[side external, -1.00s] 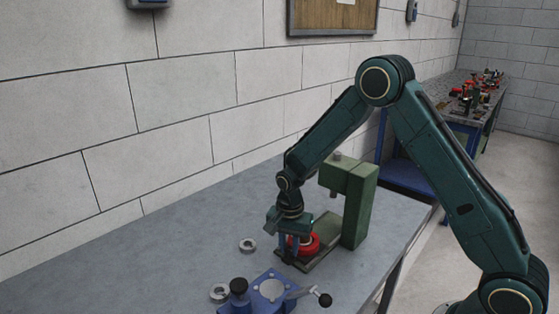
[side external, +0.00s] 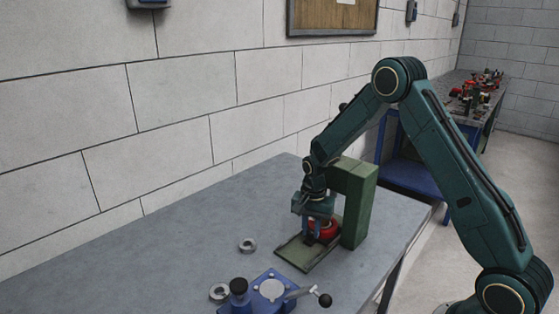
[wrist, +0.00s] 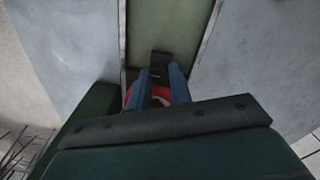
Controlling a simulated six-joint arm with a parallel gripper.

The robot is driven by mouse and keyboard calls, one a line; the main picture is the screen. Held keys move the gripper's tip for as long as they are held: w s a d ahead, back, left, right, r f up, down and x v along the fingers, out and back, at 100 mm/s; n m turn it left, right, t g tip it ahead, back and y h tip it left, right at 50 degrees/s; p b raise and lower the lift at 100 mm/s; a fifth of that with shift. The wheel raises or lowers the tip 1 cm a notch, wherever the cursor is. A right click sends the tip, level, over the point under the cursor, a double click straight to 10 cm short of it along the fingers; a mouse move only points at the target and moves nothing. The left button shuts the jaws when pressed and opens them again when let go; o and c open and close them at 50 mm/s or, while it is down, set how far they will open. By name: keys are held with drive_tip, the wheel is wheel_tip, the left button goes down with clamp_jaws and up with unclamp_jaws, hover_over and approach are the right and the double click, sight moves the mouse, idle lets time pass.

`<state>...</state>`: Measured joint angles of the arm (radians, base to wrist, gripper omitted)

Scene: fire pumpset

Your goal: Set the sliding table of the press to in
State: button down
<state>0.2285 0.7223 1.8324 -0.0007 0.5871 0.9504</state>
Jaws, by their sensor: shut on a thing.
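The press is a green C-shaped frame (side external: 358,205) with a long flat base (side external: 298,254). My gripper (side external: 316,232) is low over that base, close to the press column. In the wrist view its two blue fingers (wrist: 160,74) are shut on a small dark block (wrist: 160,62), which looks like the handle of the sliding table. A red round part (side external: 328,229) sits on the sliding table beside the fingers, and it also shows between them in the wrist view (wrist: 135,97). The sliding table itself is mostly hidden by my gripper. The near part of the base is bare.
A blue clamp fixture (side external: 268,291) with a black knob and a lever stands at the front of the grey table (side external: 180,265). Two metal rings lie left of the press, one (side external: 247,246) farther back and one (side external: 219,292) beside the fixture. The left of the table is clear.

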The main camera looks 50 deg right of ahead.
drive_tip(key=c, duration=1.3)
unclamp_jaws()
drive_tip(key=shift+o, duration=0.2)
wheel_tip(320, 180, up, 14)
drive_tip(key=shift+f, duration=0.1)
drive_tip(key=shift+a, duration=0.1)
drive_tip(key=shift+c, duration=1.4)
drive_tip(key=s+a+f+t+h, duration=0.1)
drive_tip(key=s+a+h, duration=0.1)
drive_tip(key=a+h, duration=0.2)
drive_tip(key=shift+s+a+t, duration=0.2)
drive_tip(key=shift+a+t, duration=0.2)
drive_tip(key=shift+a, duration=0.4)
